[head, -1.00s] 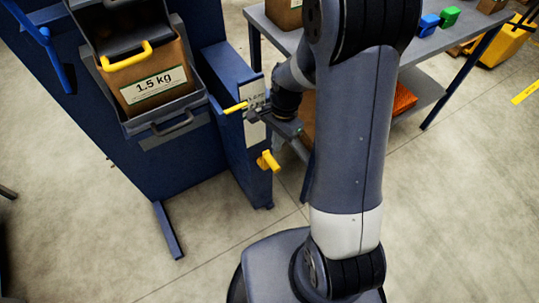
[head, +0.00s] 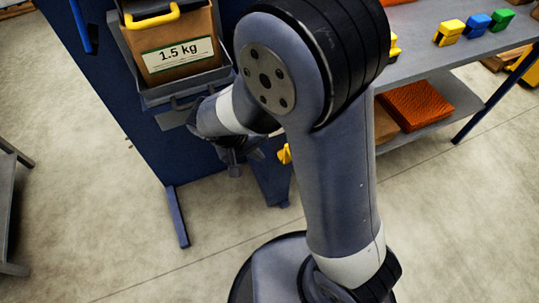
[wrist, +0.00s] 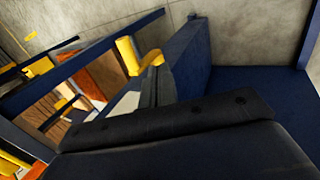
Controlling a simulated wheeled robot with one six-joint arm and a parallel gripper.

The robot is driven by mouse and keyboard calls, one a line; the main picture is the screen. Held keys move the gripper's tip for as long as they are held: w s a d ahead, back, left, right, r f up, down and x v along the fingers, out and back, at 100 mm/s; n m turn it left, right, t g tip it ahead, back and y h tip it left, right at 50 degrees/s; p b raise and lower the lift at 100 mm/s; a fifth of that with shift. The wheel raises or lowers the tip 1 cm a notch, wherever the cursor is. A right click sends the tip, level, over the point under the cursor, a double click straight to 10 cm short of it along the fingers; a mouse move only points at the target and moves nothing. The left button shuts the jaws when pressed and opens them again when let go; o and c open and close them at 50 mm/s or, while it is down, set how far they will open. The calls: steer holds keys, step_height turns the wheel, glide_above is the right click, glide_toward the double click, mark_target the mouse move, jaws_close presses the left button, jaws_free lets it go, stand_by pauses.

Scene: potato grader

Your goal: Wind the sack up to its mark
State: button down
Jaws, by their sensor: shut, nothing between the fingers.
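The brown sack or box labelled "1.5 kg" (head: 178,62) sits in a dark tray (head: 190,92) on the blue machine, under a yellow handle (head: 150,17). A yellow crank knob (head: 285,154) shows at the right of the blue housing (head: 270,180), partly behind my arm. My gripper (head: 236,165) is shut and empty, below the tray and left of the knob, apart from it. The pale marked card and its yellow pointer are hidden behind my arm in the head view. In the wrist view, yellow parts (wrist: 128,56) show beside a blue housing (wrist: 188,58).
A grey bench (head: 430,50) at the right carries yellow, blue (head: 478,23) and green blocks. An orange crate (head: 413,105) sits on its lower shelf. A blue machine leg (head: 176,215) reaches the floor. Another grey frame (head: 12,200) stands at the left edge. The floor in front is clear.

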steer(key=w+d+f+b, duration=0.2)
steer(key=d+f, duration=0.5)
steer(key=shift+w+d, duration=0.25)
steer(key=shift+f, duration=0.1)
steer(key=shift+w+d+r+b, duration=0.15)
steer(key=shift+d+b, duration=0.1)
steer(key=shift+d, duration=0.15)
steer(key=shift+w+d+r+b, duration=0.1)
steer(key=shift+d+b, duration=0.1)
steer(key=shift+d, duration=0.15)
steer(key=shift+a+f, duration=0.1)
